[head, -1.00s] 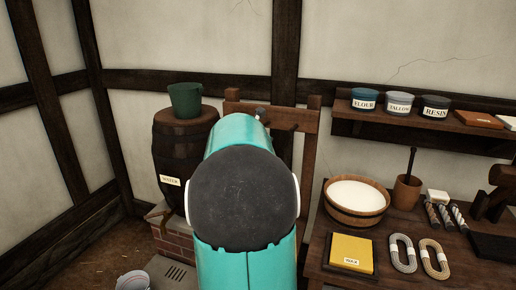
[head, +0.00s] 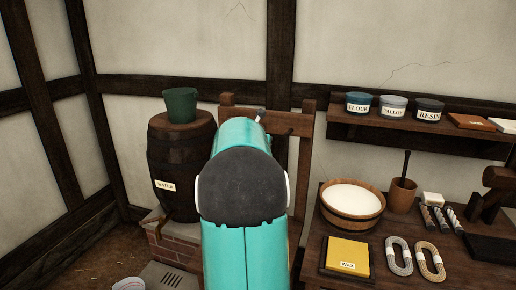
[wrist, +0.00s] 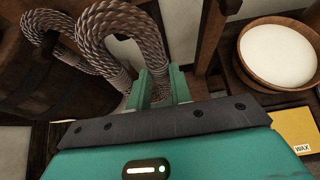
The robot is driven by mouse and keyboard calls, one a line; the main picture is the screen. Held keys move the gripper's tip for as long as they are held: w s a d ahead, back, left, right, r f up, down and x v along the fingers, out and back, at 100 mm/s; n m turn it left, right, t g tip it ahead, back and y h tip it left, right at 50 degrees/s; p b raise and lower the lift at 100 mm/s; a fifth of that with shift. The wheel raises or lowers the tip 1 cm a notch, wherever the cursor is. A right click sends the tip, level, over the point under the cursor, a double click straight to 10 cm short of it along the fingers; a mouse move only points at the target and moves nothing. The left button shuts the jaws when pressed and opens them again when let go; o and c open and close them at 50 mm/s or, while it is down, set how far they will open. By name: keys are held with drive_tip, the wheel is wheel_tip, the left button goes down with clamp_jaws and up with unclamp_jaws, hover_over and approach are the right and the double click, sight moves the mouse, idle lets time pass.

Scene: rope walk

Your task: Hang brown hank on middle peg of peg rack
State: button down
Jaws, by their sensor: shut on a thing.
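My gripper shows in the wrist view (wrist: 160,88) with its teal fingers shut on the brown hank (wrist: 125,22), a thick twisted rope whose loops stand up and lean left beyond the fingers. In the head view my arm hides the gripper and the hank. The wooden peg rack (head: 308,104) stands behind my arm against the back wall. Its top rail and right post show, but my arm covers most of its middle, so I cannot make out the middle peg. A wooden post (wrist: 212,35), probably the rack's, is right of the fingers in the wrist view.
A barrel (head: 182,165) with a green bucket (head: 180,105) stands left of the rack. On the right, a bench holds a bowl (head: 352,218), a wax block (head: 347,252), a grey hank (head: 399,256) and a tan hank (head: 429,260). A shelf (head: 400,131) with jars hangs above.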

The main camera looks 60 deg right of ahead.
drive_tip(key=w+d+f, duration=0.1)
drive_tip(key=d, duration=0.5)
idle(0.7)
drive_tip(key=shift+d+f, duration=0.1)
drive_tip(key=shift+f, duration=0.05)
idle(0.5)
drive_tip(key=c, duration=1.2)
unclamp_jaws()
drive_tip(key=v, duration=1.4)
drive_tip(key=shift+f, duration=0.15)
